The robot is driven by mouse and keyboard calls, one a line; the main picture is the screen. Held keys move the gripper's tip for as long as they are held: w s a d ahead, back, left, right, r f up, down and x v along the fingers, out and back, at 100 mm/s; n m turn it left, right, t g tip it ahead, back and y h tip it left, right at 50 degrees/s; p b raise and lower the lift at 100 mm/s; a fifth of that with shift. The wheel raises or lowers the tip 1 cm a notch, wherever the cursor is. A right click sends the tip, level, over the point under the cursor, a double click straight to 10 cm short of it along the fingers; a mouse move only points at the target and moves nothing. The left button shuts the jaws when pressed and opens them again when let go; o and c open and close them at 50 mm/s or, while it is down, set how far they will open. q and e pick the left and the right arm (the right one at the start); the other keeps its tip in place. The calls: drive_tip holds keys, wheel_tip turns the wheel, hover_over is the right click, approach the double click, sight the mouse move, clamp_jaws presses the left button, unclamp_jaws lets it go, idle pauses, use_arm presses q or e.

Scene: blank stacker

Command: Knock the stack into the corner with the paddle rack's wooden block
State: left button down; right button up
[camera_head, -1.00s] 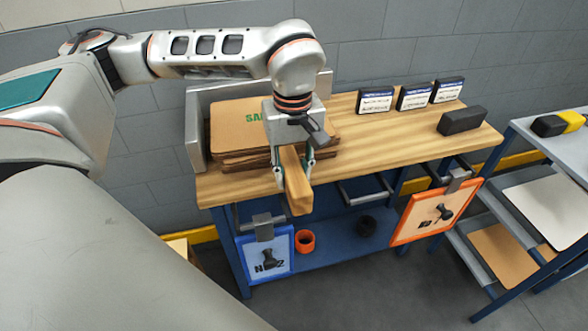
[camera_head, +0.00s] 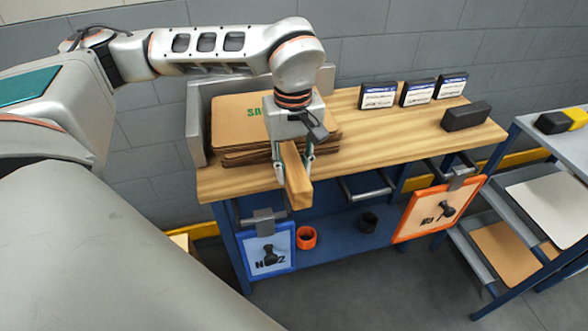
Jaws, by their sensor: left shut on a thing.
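The stack of brown cardboard blanks (camera_head: 240,108) lies on the wooden bench top at its left end, with green print on the top sheet. Its lower layers look uneven at the front. A grey corner fence (camera_head: 196,130) stands at its left and back. My left gripper (camera_head: 295,170) points down at the stack's front right and is shut on a wooden block (camera_head: 297,188). The block hangs by the bench's front edge, its near end beyond the edge. My left arm hides part of the stack and the fence's back wall. My right gripper is out of view.
Three black boxes with white labels (camera_head: 415,94) and a dark block (camera_head: 465,116) stand on the bench's right part. The bench top's middle (camera_head: 385,135) is clear. A blue-framed paddle (camera_head: 266,255) and an orange-framed paddle (camera_head: 438,210) hang at the front. A cart (camera_head: 570,150) stands at right.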

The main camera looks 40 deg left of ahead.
use_arm(q)
drive_tip(key=shift+w+a, duration=0.15)
drive_tip(key=shift+a, duration=0.05)
drive_tip(key=shift+w+a, duration=0.2)
drive_tip(key=shift+a, duration=0.05)
